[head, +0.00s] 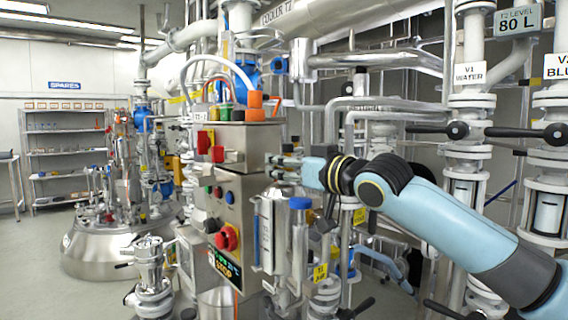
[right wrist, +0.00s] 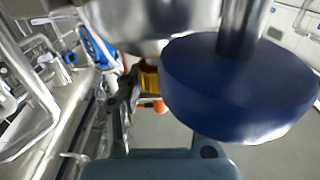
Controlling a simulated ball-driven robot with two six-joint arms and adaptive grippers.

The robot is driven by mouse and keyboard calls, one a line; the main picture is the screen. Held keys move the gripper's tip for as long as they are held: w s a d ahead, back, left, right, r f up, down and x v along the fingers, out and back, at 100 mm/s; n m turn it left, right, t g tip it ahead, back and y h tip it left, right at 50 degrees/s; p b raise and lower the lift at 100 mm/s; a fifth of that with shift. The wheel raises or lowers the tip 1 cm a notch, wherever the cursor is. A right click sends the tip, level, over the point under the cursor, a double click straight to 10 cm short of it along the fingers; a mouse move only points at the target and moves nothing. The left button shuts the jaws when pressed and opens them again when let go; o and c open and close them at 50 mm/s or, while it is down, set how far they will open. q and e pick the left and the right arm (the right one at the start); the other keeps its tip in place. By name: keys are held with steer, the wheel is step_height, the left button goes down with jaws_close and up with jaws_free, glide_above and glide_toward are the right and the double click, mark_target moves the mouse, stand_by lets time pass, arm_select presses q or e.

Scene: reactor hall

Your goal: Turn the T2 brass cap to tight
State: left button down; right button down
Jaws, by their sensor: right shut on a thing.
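My right gripper (head: 276,167) reaches in from the right in the head view, beside the steel control box, with its fingertips close together. In the right wrist view its dark fingers close around a small yellow, brass-coloured piece (right wrist: 149,79), which looks like the brass cap. Most of this piece is hidden by the fingers and by a large blue disc. I cannot make the cap out in the head view, and how tightly it sits cannot be seen. My left gripper is not in view.
The blue disc (right wrist: 240,85) on a steel rod is very close to the right wrist camera. The control box (head: 228,205) with a red stop button stands left of the gripper. A blue-topped cylinder (head: 300,203) stands just below. Valves V1 (head: 470,75) and V2 stand right. Open floor lies left.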

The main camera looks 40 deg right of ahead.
steer(key=h+p, duration=0.1)
steer(key=m+h+p, duration=0.1)
steer(key=shift+a+r+m+h+p, duration=0.1)
steer(key=shift+r+m+h+p, duration=0.1)
steer(key=shift+m+h+p, duration=0.15)
steer(key=shift+f+m+h, duration=0.15)
steer(key=shift+m+h, duration=0.5)
steer(key=shift+h, duration=0.4)
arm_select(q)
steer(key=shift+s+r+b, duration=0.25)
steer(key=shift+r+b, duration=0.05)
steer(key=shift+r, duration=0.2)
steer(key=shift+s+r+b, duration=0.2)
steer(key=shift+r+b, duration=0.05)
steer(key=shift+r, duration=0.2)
arm_select(e)
steer(key=shift+f+m+g+h, duration=0.15)
steer(key=shift+m+g+h, duration=0.35)
steer(key=shift+m+h, duration=1.1)
steer(key=shift+h, duration=0.5)
steer(key=c, duration=0.9)
jaws_free()
steer(key=shift+o, duration=0.2)
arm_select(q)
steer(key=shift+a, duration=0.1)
arm_select(e)
steer(key=shift+s, duration=0.1)
